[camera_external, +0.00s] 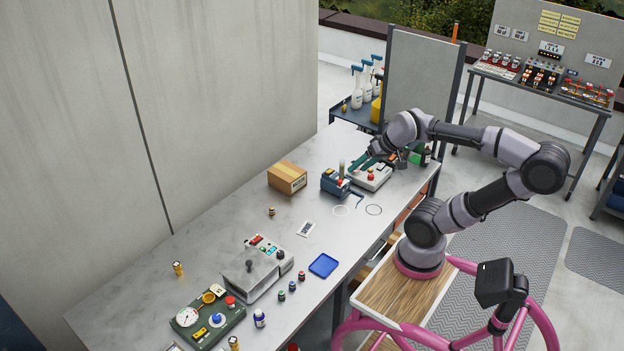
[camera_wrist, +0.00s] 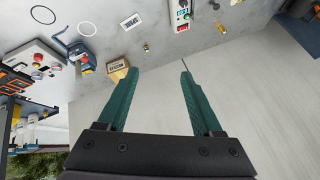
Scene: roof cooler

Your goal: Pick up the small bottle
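Several small bottles stand on the grey table. I cannot tell which one is the small bottle of the task. My gripper (camera_wrist: 159,73) is open and empty, with its teal fingers wide apart. In the external view it hangs above the far right part of the table. No bottle is between the fingers.
A cardboard box (camera_external: 287,177) and a blue vise (camera_external: 335,182) stand near the gripper. A white device (camera_external: 371,175) is beneath it. A metal control box (camera_external: 257,269), a blue tray (camera_external: 323,265) and a green gauge panel (camera_external: 207,318) occupy the nearer table. The tabletop along the wall is mostly clear.

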